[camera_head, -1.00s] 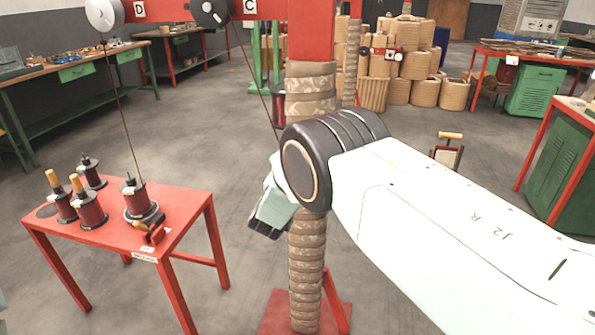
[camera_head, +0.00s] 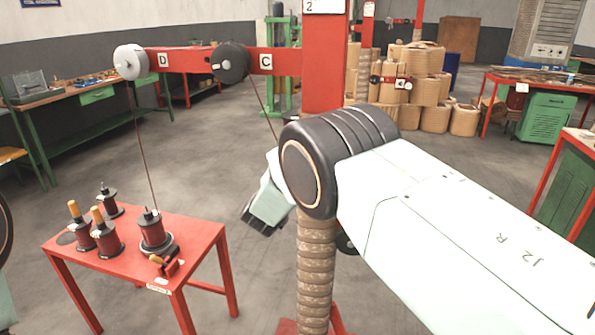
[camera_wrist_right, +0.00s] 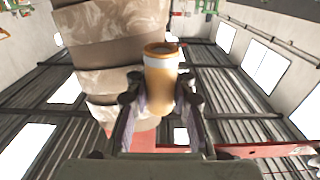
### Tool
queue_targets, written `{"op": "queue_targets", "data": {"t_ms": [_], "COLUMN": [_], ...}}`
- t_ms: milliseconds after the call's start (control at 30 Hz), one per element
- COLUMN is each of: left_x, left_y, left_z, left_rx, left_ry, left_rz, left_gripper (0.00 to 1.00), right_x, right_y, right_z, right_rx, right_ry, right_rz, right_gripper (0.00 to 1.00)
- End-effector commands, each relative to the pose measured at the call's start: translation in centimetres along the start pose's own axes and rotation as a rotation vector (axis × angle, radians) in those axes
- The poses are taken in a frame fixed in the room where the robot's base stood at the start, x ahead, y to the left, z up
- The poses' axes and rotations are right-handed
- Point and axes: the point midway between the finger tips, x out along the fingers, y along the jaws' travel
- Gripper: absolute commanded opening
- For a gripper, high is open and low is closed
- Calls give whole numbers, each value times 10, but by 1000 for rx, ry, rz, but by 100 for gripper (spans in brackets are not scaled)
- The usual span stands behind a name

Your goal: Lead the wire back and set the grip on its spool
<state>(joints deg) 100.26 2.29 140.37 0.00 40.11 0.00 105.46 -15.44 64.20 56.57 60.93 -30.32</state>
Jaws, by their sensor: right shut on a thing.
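In the right wrist view my right gripper (camera_wrist_right: 160,102) is shut on the wooden grip (camera_wrist_right: 161,78), which has a pale band and a darker rim. The wrapped coil column (camera_wrist_right: 110,45) stands close beside it. In the head view my right arm hides the grip and the jaws. A dark wire (camera_head: 262,106) runs from pulley C (camera_head: 231,62) down behind my right arm. On the red table (camera_head: 205,235) are two spools with wooden grips (camera_head: 104,238), a rear spool without one (camera_head: 110,203), and a spool (camera_head: 152,232) under the wire from pulley D (camera_head: 131,62). My left gripper is out of view.
The coil column (camera_head: 314,270) stands right behind my right arm. A red clamp (camera_head: 171,266) sits at the table's front edge. The red crossbeam (camera_head: 190,64) carries both pulleys. Stacked coils (camera_head: 420,80) and green benches stand farther back. Floor between is clear.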

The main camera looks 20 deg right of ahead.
Motion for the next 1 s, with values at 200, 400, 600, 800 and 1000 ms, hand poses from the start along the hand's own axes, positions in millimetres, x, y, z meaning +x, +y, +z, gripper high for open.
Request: {"op": "queue_targets", "data": {"t_ms": [200, 400, 600, 800, 1000], "left_x": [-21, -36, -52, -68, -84], "left_y": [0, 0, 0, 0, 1], "left_z": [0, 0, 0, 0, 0], "left_rx": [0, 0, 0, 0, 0], "left_ry": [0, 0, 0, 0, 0], "left_rz": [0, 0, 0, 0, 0], "left_gripper": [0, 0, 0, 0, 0], "right_x": [3, 3, 3, 2, 1], "right_y": [-7, -13, -19, -25, -31], "right_z": [-43, -69, -96, -119, -144], "right_rx": [7, 7, 7, 4, 3], "right_ry": [17, 16, 15, 10, 6], "right_rz": [2, 1, 2, 1, 0], "right_gripper": [0, 0, 0, 0, 0]}}
